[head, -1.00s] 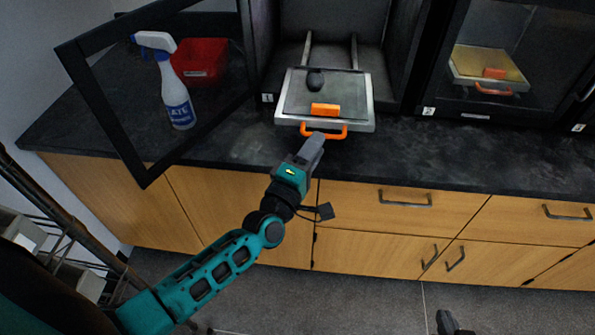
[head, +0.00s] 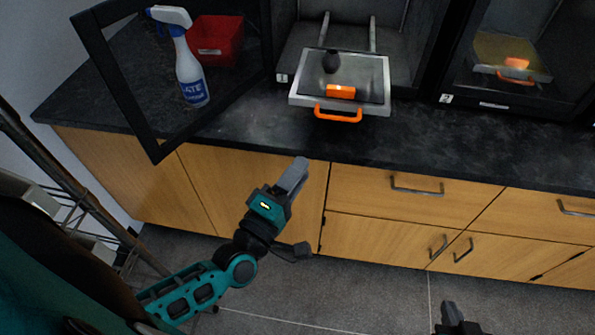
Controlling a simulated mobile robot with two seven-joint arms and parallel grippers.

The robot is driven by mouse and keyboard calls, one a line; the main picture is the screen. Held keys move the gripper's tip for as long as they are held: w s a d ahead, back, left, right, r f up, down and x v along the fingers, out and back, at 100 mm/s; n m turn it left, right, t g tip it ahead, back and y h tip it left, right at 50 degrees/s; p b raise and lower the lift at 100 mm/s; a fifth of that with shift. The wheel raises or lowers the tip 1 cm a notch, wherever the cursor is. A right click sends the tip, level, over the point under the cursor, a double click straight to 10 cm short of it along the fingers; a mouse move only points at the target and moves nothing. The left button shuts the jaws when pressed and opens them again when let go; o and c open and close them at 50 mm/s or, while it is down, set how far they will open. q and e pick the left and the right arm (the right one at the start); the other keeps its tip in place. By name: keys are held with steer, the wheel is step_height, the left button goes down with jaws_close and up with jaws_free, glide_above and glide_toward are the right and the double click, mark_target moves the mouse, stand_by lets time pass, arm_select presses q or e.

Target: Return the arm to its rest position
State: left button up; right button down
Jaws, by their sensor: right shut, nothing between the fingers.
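My left arm comes in from the left, and its left gripper (head: 297,172) hangs in front of the wooden cabinet, below the counter edge. It is clear of the orange handle (head: 338,114) of the pulled-out tray. Its fingers overlap in this view, so I cannot tell whether they are open or shut; no object shows in them. My right gripper (head: 449,314) shows only at the bottom edge, shut and empty, over the floor.
The tray (head: 300,92) sticks out of the open chamber on rails, with an orange block (head: 341,92) and a dark knob on it. An open framed door (head: 128,120) juts out at the left. A spray bottle (head: 190,80) and a red bin (head: 217,42) stand behind it.

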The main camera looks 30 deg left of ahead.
arm_select(q)
steer(key=s+f+m+g, duration=0.8)
steer(key=f+m, duration=0.4)
steer(key=m, duration=0.6)
steer(key=shift+g, duration=0.4)
